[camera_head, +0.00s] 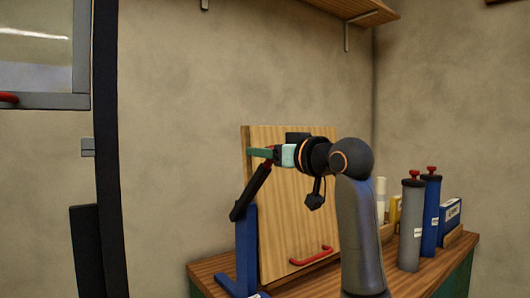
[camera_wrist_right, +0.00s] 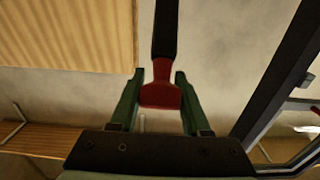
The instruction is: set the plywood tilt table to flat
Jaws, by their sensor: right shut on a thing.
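The plywood tilt table (camera_head: 285,215) stands steeply tilted, nearly upright, on the bench in the head view. Its pale board also fills the upper left of the right wrist view (camera_wrist_right: 65,35). A blue stand (camera_head: 247,250) is at its left edge, with a black lever (camera_head: 252,192) slanting up from it. In the right wrist view, my right gripper (camera_wrist_right: 160,88) has its green fingers on either side of the lever's red end (camera_wrist_right: 160,97) and is shut on it. My right forearm and hand hide part of the board in the head view. My left gripper is not in view.
A red handle (camera_head: 311,257) is low on the board's face. On the wooden bench (camera_head: 434,262), a grey cylinder (camera_head: 411,225), a blue cylinder (camera_head: 431,215) and a blue box (camera_head: 451,213) stand at the right. A wall shelf (camera_head: 358,10) is above.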

